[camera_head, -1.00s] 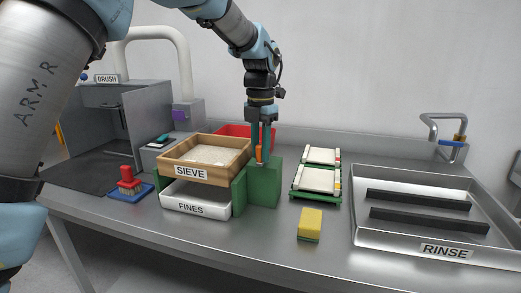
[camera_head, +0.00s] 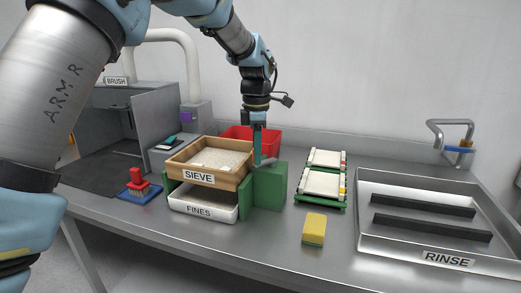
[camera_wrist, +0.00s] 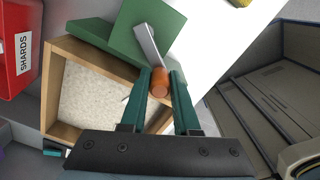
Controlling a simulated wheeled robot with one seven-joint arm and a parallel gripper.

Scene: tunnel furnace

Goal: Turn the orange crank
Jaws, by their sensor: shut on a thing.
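The orange crank's handle (camera_wrist: 160,82) sits between the two fingers of my gripper (camera_wrist: 162,78) in the wrist view. My gripper is shut on it. The grey crank arm (camera_wrist: 147,45) runs from the handle to the green block (camera_wrist: 130,28). In the head view my gripper (camera_head: 257,160) points down at the top of the green block (camera_head: 267,187), with the grey arm showing beside the fingertips. The orange handle is hidden there. The wooden SIEVE tray (camera_head: 178,170) with pale granules stands left of the block, above the white FINES tray (camera_head: 205,212).
A red bin (camera_head: 290,146) stands close behind the sieve. Green racks with white plates (camera_head: 322,185) and a yellow sponge (camera_head: 314,229) lie to the right. The RINSE basin (camera_head: 375,245) is farther right.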

